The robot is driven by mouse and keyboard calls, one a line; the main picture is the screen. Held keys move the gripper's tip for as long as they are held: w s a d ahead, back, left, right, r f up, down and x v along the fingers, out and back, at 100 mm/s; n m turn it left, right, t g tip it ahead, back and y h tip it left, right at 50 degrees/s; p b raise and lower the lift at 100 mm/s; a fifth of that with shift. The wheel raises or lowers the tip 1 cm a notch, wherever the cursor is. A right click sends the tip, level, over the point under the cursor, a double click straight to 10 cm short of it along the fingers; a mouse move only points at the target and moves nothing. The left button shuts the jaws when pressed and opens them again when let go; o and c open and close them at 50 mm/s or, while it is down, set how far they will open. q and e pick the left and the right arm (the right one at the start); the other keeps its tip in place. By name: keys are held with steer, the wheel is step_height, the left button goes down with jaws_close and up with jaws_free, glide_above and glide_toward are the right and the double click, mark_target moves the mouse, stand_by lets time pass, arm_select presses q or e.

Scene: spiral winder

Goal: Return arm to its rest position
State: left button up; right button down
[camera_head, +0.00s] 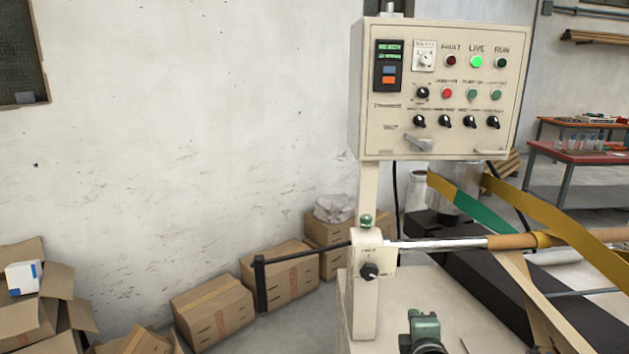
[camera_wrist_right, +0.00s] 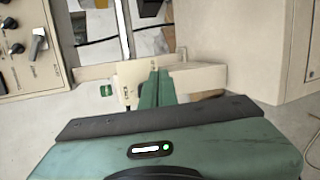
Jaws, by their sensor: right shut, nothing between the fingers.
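My right gripper (camera_wrist_right: 157,82) shows in the right wrist view as a green body with two green fingers pressed together, empty. In the head view a green part that looks like my right gripper (camera_head: 423,328) is at the bottom edge, below and right of the post's black knob (camera_head: 369,271). The cream control panel (camera_head: 440,95) stands above it, with a lit green LIVE lamp (camera_head: 476,62). The panel's edge also shows at left in the wrist view (camera_wrist_right: 25,60). My left gripper is not in view.
A metal bar (camera_head: 435,245) and yellow strips (camera_head: 545,215) run off to the right. A black lever (camera_head: 260,284) sticks out left of the post. Cardboard boxes (camera_head: 213,312) line the wall. A red-topped table (camera_head: 580,152) is at the far right.

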steer(key=s+f+m+g+y, duration=0.1)
steer(key=s+f+m+g, duration=0.55)
steer(key=s+f, duration=0.8)
steer(key=s+f+m+g+y, duration=0.15)
steer(key=s+m, duration=0.25)
steer(key=s, duration=0.6)
steer(key=s+f+m+g, duration=0.2)
steer(key=s+m, duration=0.3)
steer(key=s, duration=0.6)
step_height(320, 180, down, 28)
steer(key=s+g, duration=0.2)
steer(key=s, duration=0.1)
steer(key=s+d+f+g, duration=0.1)
steer(key=s+d+f, duration=0.1)
steer(key=s+f, duration=1.3)
steer(key=shift+s+d+b, duration=0.2)
steer(key=shift+s+b, duration=0.15)
steer(key=shift+s, duration=0.05)
